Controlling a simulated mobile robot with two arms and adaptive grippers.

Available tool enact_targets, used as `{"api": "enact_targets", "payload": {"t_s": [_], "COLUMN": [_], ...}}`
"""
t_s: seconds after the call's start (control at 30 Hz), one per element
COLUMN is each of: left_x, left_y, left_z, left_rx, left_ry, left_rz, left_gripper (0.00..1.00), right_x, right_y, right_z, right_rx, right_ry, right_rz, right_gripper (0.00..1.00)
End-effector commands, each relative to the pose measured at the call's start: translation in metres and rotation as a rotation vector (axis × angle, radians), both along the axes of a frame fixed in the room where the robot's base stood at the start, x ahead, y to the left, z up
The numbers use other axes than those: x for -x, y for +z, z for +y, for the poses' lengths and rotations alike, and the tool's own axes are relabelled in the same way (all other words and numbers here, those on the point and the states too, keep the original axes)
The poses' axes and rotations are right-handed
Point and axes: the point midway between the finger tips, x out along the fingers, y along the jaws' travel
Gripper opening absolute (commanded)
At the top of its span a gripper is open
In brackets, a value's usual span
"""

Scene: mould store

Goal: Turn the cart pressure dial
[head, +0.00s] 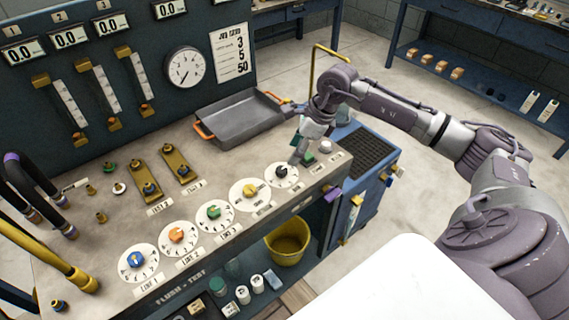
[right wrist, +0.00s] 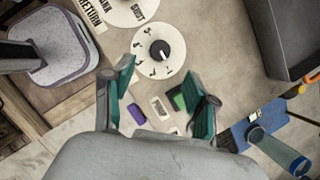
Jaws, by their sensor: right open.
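A round white dial with a black knob (head: 282,172) sits at the right end of the row on the bench panel. It also shows in the right wrist view as a white dial face (right wrist: 146,68) with a black knob. Its label is too small to read, so I cannot confirm that it is the cart pressure dial. My right gripper (head: 303,150) is just above and beside it in the head view. In the right wrist view my right gripper (right wrist: 158,82) is open and empty, with the knob just beyond its fingertips. My left gripper is not in view.
The row also has dials with yellow (head: 250,190), green (head: 213,212), orange (head: 176,236) and blue (head: 137,259) knobs. A grey tray (head: 238,118) lies behind. A job card (head: 230,52) and round gauge (head: 185,67) are on the back panel. A yellow bucket (head: 287,248) sits below.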

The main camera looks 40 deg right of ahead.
Motion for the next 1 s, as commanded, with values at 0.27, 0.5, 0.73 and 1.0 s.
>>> {"api": "enact_targets", "payload": {"t_s": [0.27, 0.5, 0.73, 1.0], "left_x": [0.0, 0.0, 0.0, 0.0], "left_y": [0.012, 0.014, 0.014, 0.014], "left_z": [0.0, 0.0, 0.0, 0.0], "left_rx": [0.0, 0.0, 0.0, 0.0], "left_ry": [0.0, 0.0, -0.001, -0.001], "left_rz": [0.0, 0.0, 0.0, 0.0], "left_gripper": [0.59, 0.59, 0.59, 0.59], "right_x": [-0.013, -0.018, -0.018, -0.019], "right_y": [-0.048, -0.067, -0.069, -0.068], "right_z": [0.017, 0.022, 0.022, 0.022], "right_rx": [-0.004, -0.002, -0.001, -0.001], "right_ry": [0.0, 0.001, 0.001, 0.001], "right_rz": [0.001, -0.001, -0.002, -0.002], "right_gripper": [0.58, 0.58, 0.58, 0.23]}}
